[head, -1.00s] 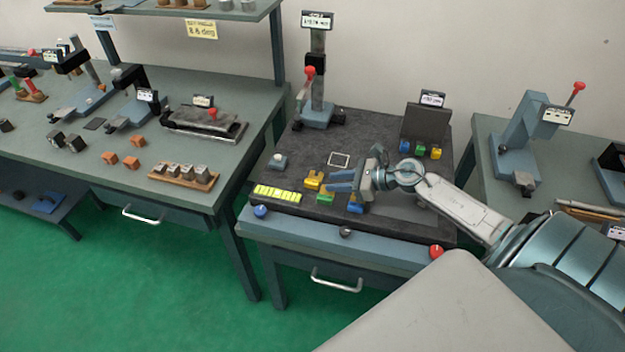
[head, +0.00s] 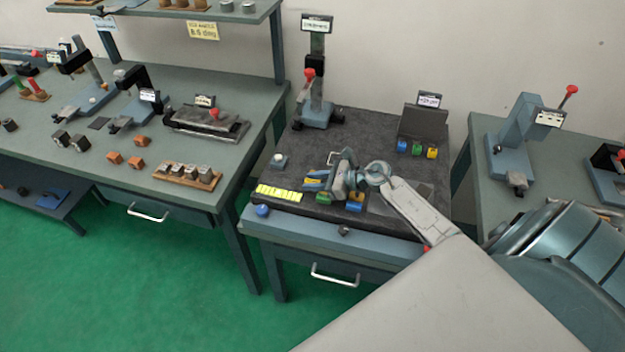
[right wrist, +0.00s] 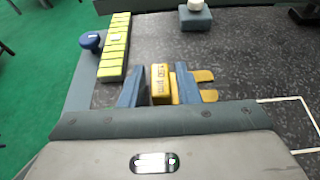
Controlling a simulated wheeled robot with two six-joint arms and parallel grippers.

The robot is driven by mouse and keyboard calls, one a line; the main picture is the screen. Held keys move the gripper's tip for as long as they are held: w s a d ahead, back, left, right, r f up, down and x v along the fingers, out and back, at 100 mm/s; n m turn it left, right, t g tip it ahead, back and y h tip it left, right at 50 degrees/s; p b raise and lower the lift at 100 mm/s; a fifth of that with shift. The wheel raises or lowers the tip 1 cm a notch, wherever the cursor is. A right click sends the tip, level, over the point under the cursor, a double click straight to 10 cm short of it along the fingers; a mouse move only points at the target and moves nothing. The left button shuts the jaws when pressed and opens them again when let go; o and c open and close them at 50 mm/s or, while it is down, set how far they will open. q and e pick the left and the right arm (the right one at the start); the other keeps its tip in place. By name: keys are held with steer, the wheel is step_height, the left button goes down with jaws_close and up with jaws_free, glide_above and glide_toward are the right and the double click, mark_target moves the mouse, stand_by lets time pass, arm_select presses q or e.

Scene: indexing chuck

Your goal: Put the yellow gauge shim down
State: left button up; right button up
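The yellow gauge shim (right wrist: 161,85) lies by the front left of the dark mat. Its printed block is between the two blue fingers of my right gripper (right wrist: 160,88), and its two prongs stick out past the right finger. The fingers are close to the block; whether they press on it is not clear. In the head view my right gripper (head: 317,181) covers much of the shim (head: 312,182). My left gripper is not in view.
A green shim (head: 323,198) and a blue-yellow one (head: 355,202) sit close beside the gripper. A yellow-green segmented strip (head: 278,193) and a blue knob (head: 262,210) are at the front left. A grey block with a white button (head: 278,160) stands behind. A stand (head: 315,110) rises at the back.

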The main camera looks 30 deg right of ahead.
jaws_close()
